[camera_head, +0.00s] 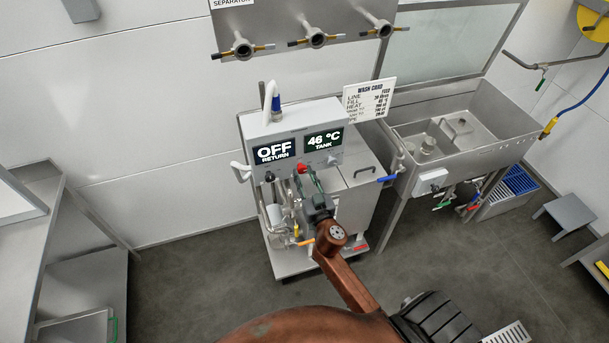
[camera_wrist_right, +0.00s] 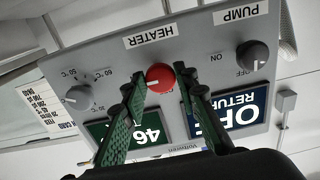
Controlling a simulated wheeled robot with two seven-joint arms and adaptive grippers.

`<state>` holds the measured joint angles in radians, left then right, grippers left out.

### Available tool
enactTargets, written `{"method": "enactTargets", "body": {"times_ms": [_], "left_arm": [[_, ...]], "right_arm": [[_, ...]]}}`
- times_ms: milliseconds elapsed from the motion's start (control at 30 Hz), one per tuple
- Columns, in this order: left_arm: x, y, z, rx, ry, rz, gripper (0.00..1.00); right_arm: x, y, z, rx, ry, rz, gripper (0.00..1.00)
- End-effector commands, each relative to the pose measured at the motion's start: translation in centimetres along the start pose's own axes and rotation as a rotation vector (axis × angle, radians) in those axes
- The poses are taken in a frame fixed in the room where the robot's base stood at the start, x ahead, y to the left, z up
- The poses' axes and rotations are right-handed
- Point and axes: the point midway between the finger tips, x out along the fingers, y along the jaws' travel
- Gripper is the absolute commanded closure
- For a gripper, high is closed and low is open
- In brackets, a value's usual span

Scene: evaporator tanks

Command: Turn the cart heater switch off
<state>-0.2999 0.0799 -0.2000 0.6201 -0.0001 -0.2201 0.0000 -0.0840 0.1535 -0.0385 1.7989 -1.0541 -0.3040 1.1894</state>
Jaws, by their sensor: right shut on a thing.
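The cart (camera_head: 350,202) stands mid-room with a grey control panel; its displays read "OFF RETURN" (camera_head: 275,151) and "46 °C TANK" (camera_head: 323,140). The red heater switch (camera_head: 302,168) is on the panel's lower front. In the right wrist view, turned upside down, the red heater switch (camera_wrist_right: 160,77) sits by the HEATER label (camera_wrist_right: 150,36). My right gripper (camera_head: 307,174) has its green fingers on both sides of the red knob, shut on it; the fingers also show in the wrist view (camera_wrist_right: 158,84). The ON/OFF marks beside this knob are hidden. My left gripper is out of view.
A dark pump knob (camera_wrist_right: 252,56) and a grey temperature dial (camera_wrist_right: 78,97) flank the heater switch. A steel sink (camera_head: 470,130) stands right of the cart. A steel bench (camera_head: 50,230) is at left. Floor is clear between bench and cart.

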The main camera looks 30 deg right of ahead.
Motion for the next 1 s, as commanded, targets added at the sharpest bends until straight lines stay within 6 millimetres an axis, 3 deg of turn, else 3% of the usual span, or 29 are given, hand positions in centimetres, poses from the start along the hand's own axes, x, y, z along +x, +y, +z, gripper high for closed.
{"method": "enactTargets", "body": {"times_ms": [167,533,1000], "left_arm": [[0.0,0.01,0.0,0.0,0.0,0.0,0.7],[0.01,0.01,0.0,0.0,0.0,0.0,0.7],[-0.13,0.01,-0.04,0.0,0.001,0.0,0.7]], "right_arm": [[-0.02,-0.01,0.01,0.0,0.0,0.0,0.97],[-0.02,-0.01,0.0,-0.071,0.0,0.0,0.97],[0.0,0.06,-0.08,-0.459,0.001,0.0,0.97]]}}
